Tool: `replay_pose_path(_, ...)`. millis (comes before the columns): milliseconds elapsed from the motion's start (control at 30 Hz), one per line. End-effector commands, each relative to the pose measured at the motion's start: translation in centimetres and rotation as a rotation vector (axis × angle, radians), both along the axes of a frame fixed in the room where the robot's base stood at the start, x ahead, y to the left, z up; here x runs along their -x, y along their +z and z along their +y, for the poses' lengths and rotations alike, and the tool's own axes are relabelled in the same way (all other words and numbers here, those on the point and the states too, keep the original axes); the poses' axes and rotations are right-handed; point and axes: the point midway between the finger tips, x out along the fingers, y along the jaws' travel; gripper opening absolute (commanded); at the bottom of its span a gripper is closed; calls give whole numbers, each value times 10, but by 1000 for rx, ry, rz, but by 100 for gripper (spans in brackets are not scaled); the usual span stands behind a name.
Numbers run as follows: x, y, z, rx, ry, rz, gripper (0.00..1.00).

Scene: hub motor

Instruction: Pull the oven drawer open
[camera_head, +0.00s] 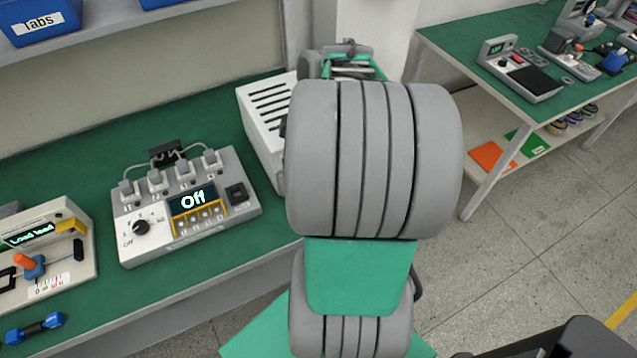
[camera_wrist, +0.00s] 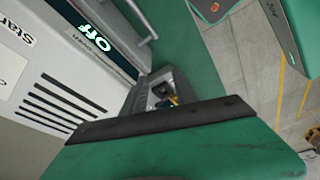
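The oven is a white box (camera_head: 262,112) with dark vent slots on the green bench in the head view, largely hidden behind my arm. In the wrist view the oven (camera_wrist: 50,68) fills the left side, tilted, with vent slots, a lit "Off" display (camera_wrist: 92,32) and the word "Start". A small grey, dark-sided shape beside the oven front cannot be made out clearly; I cannot tell whether it is the drawer or part of my gripper. My fingertips are hidden in the head view and not clear in the wrist view. Whether they touch the drawer cannot be seen.
A control box (camera_head: 187,207) with an "Off" screen and cables stands left of the oven. A blue bin (camera_head: 40,22) sits on the shelf above. A second bench (camera_head: 450,45) stands right, with open floor (camera_head: 540,240) before it.

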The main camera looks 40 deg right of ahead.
Motion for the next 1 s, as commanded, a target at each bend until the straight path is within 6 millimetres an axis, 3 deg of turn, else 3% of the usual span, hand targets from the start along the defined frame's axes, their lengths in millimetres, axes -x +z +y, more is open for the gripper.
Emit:
replay_pose_path(33,11,-16,-30,-20,77,-27,34)
replay_pose_path(100,26,-29,-58,-33,212,-85,34)
replay_pose_path(267,48,-43,-91,-32,383,-181,34)
replay_pose_path(433,45,-58,-87,-31,414,-197,34)
replay_pose_path(733,31,-106,-70,-28,410,-195,34)
replay_pose_path(1000,29,-114,-68,-26,409,-194,34)
